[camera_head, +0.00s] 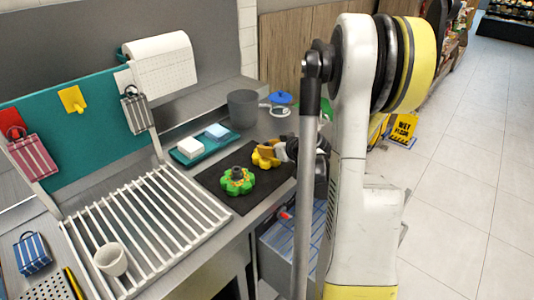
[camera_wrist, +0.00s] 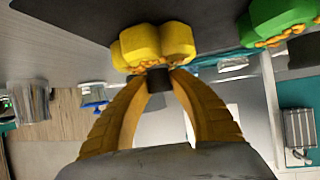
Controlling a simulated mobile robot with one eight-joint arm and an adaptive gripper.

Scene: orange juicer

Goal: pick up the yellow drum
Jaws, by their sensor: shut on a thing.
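The yellow drum (camera_head: 263,154), lobed like a flower, is at the far end of the dark mat. It also shows at the top of the wrist view (camera_wrist: 152,42). My gripper (camera_wrist: 160,80) has its two yellow-orange fingers closed on the drum's short dark stem. In the head view my gripper (camera_head: 282,150) reaches the drum from the right and partly hides it. I cannot tell whether the drum touches the mat or is slightly above it.
A green lobed drum (camera_head: 238,185) with a dark stem sits on the dark mat (camera_head: 222,161) nearby. A teal tray (camera_head: 183,157) with two blocks, a grey cup (camera_head: 242,108) and a white rack (camera_head: 150,225) are around it. My arm hides the counter's right side.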

